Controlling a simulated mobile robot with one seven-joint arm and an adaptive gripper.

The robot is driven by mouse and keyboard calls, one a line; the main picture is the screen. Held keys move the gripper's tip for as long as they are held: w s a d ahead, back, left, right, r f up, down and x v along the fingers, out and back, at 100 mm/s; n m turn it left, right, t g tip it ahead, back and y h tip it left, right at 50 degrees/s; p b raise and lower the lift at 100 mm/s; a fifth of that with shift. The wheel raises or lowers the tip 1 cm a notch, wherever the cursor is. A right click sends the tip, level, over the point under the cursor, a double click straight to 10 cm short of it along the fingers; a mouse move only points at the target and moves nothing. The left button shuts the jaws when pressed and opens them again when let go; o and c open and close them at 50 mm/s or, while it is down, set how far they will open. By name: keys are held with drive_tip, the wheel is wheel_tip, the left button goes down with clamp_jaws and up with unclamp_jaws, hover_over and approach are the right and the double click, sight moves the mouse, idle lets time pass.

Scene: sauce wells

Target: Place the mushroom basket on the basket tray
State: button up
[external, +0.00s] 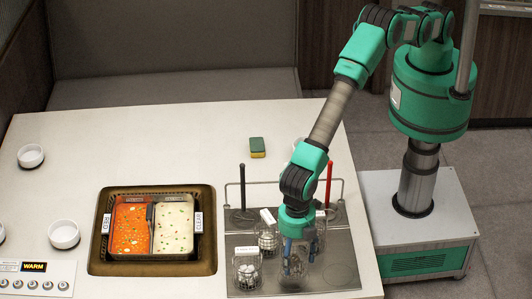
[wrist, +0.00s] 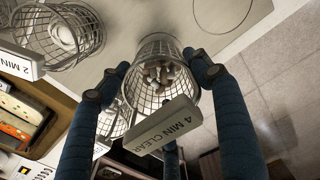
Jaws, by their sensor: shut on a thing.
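A wire mesh basket with brownish pieces inside, looking like the mushroom basket (wrist: 160,72), sits between the fingers of my gripper (wrist: 150,78) in the wrist view. Its tag reads "4 MIN CLEAR". In the external view my gripper (external: 300,248) points down over the grey basket tray (external: 341,248), shut on this basket (external: 295,268), which is partly hidden by the fingers. I cannot tell whether the basket's bottom touches the tray.
A basket of white balls (external: 247,271) and another basket (external: 268,238) stand on the tray, left of my gripper. A two-part soup pot (external: 183,198) is further left. A black ladle (external: 242,187), red ladle (external: 329,184) and sponge (external: 257,148) are behind.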

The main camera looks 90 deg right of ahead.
drive_tip(key=shift+f, duration=1.5)
drive_tip(key=shift+f, duration=0.2)
drive_tip(key=o, duration=1.4)
drive_tip(key=shift+r, duration=0.2)
drive_tip(key=shift+r, duration=5.95)
